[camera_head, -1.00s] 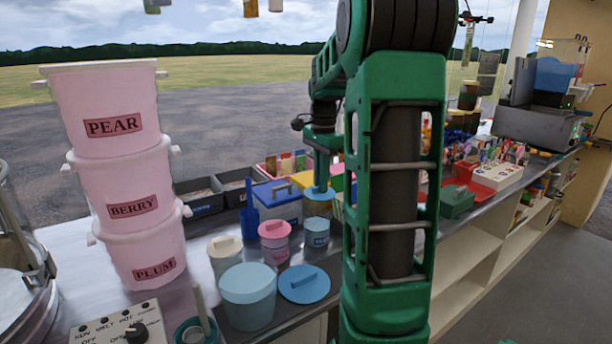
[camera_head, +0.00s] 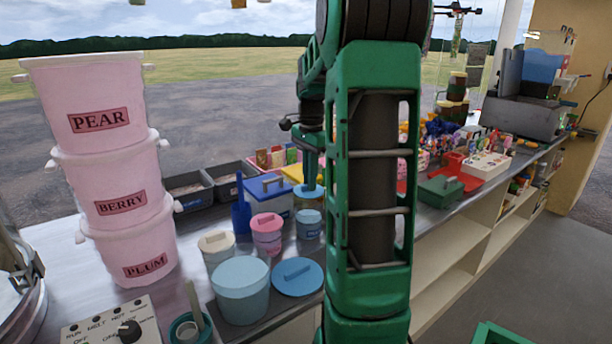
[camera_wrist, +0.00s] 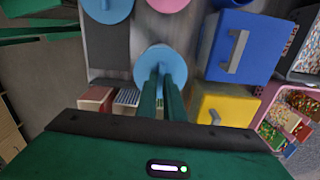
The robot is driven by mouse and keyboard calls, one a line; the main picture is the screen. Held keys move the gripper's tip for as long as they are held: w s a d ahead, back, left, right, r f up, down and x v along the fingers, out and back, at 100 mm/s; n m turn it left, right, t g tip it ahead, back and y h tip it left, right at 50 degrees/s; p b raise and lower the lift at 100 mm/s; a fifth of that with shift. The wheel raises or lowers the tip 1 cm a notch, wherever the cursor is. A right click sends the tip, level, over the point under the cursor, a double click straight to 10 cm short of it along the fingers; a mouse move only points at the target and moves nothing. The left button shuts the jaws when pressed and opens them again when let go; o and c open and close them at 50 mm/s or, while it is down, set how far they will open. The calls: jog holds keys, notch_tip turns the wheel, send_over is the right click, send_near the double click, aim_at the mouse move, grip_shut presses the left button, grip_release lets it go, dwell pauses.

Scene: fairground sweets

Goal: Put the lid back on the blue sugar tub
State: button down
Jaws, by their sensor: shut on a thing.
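My gripper (camera_wrist: 160,82) is shut on the handle of a small round light blue lid (camera_wrist: 163,58). In the head view the lid (camera_head: 308,191) is held level, just above a small light blue tub (camera_head: 308,225). A narrow gap seems to show between them. The tub carries a dark label too small to read, and in the wrist view the lid hides it. A larger pale blue tub (camera_head: 241,295) stands nearer, with a wider blue lid (camera_head: 297,278) lying flat beside it.
A pink lidded tub (camera_head: 267,235) and a cream lidded tub (camera_head: 217,247) stand to the left. A blue box (camera_head: 270,200) and a yellow box (camera_wrist: 225,105) stand close by. Stacked pink buckets (camera_head: 130,215) rise at the left. My arm hides part of the counter.

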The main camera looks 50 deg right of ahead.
jog(key=shift+f, duration=2.15)
jog(key=shift+f, duration=0.1)
dwell(0.8)
jog(key=c, duration=1.3)
grip_release()
jog(key=shift+c, duration=0.2)
jog(key=shift+r, duration=3.5)
